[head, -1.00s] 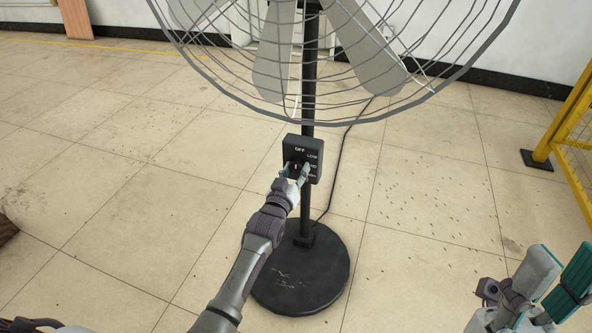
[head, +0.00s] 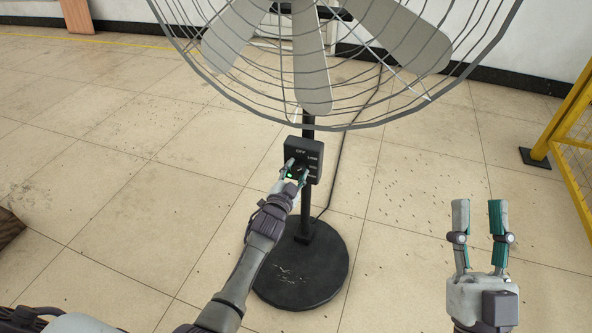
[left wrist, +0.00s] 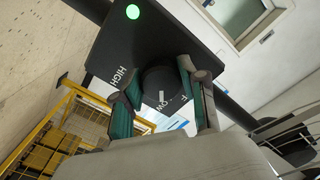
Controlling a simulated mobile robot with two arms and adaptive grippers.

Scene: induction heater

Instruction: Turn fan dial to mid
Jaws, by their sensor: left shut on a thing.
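My left gripper (head: 296,172) is at the front of the box, shut on the fan dial. The left wrist view shows the round black dial (left wrist: 160,84) between the two fingers, with a white mark on it. HIGH is readable beside it and other labels are partly covered, so I cannot tell the exact setting. A green light (left wrist: 133,12) is lit on the box. My right gripper (head: 479,206) is raised, open and empty, at the right.
The caged fan (head: 312,75) stands above the box on a black pole and round base (head: 300,277). A black cable (head: 338,165) runs behind it. A yellow frame (head: 566,125) is at the right edge. The tiled floor around the base is mostly clear.

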